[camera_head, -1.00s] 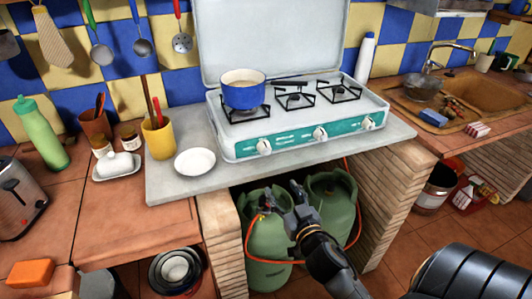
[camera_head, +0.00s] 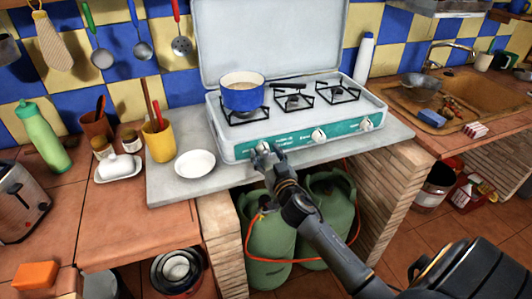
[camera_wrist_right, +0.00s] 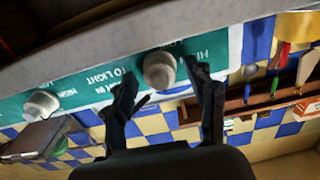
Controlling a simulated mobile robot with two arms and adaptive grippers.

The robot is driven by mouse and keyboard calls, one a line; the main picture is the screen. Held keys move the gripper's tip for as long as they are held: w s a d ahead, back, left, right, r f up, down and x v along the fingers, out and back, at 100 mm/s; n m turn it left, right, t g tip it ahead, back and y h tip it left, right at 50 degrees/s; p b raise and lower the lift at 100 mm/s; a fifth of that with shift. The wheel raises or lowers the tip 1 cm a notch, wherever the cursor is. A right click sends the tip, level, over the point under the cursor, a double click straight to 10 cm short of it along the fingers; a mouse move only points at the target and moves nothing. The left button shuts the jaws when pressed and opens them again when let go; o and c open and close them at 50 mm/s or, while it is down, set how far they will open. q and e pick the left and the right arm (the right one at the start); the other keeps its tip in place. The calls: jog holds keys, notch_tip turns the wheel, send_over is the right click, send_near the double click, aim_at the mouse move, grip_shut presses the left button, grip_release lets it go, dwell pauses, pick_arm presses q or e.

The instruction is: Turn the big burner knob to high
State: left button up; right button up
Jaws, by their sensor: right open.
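A white camping stove (camera_head: 230,148) stands on the counter, with a teal front panel (camera_head: 342,132) and three pale knobs. The left knob (camera_head: 259,146) is partly hidden by my right gripper (camera_head: 267,154). The middle knob (camera_head: 319,135) and right knob (camera_head: 367,123) are clear. In the right wrist view the left knob (camera_wrist_right: 159,70) lies between the tips of my open gripper (camera_wrist_right: 160,85), with a gap visible around it; I cannot tell whether either finger touches it. Another knob (camera_wrist_right: 41,104) is off to the left there. My left gripper is not in view.
A blue pot (camera_head: 243,95) sits on the left burner. A white plate (camera_head: 195,163) and yellow cup (camera_head: 158,140) stand left of the stove. Green gas cylinders (camera_head: 268,235) with an orange hose stand below the counter, behind my right arm.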

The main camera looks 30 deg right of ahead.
jog(key=shift+w, duration=0.15)
jog(key=shift+c, duration=0.4)
jog(key=c, duration=1.1)
